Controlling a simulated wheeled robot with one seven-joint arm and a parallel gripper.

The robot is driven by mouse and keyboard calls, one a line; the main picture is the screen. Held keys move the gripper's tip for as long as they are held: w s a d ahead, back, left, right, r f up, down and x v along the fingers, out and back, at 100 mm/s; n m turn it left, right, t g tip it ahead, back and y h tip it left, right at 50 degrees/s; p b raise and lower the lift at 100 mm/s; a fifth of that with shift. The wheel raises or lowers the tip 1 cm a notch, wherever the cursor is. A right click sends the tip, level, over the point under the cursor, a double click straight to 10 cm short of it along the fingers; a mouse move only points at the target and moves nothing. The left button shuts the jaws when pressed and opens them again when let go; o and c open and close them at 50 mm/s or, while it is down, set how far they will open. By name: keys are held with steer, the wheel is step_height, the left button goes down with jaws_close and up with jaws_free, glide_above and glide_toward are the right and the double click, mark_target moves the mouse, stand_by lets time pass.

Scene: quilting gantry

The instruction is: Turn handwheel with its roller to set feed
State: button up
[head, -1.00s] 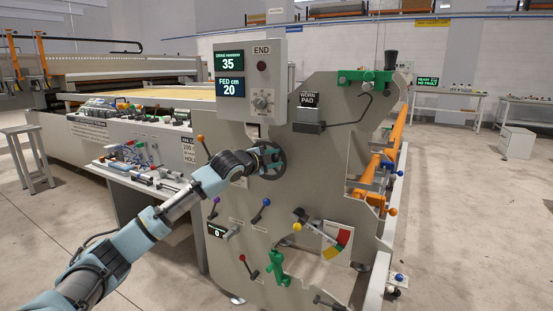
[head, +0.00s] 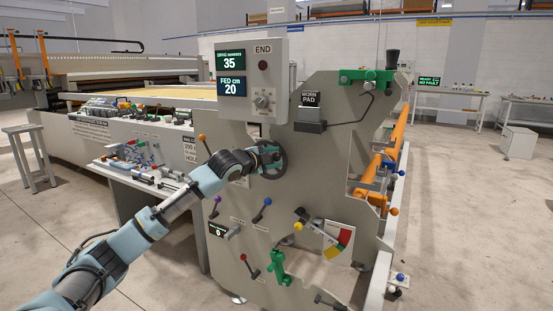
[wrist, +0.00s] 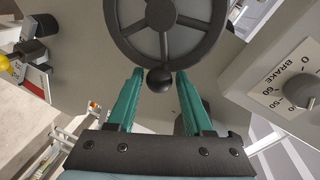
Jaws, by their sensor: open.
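The dark handwheel (head: 273,160) is on the grey end plate of the machine, below the display box. In the wrist view the spoked handwheel (wrist: 165,30) fills the top middle, with a round black knob (wrist: 159,79) on its lower rim. My gripper (wrist: 158,76) is open, its two teal fingers on either side of the knob, with gaps showing between knob and fingers. In the head view my gripper (head: 270,155) is in front of the wheel and hides part of it. The display (head: 230,84) reads FED cm 20, and the one above (head: 230,61) reads DRAG 35.
A brake dial (wrist: 297,92) is close at the right in the wrist view. Levers with coloured knobs, such as a blue one (head: 267,202), stick out below the wheel. A WORN PAD block (head: 310,120) is to its right. The floor at right is open.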

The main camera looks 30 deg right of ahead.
steer(key=b+v, duration=0.1)
steer(key=v, duration=0.8)
steer(key=shift+s+a, duration=0.2)
steer(key=shift+a, duration=0.1)
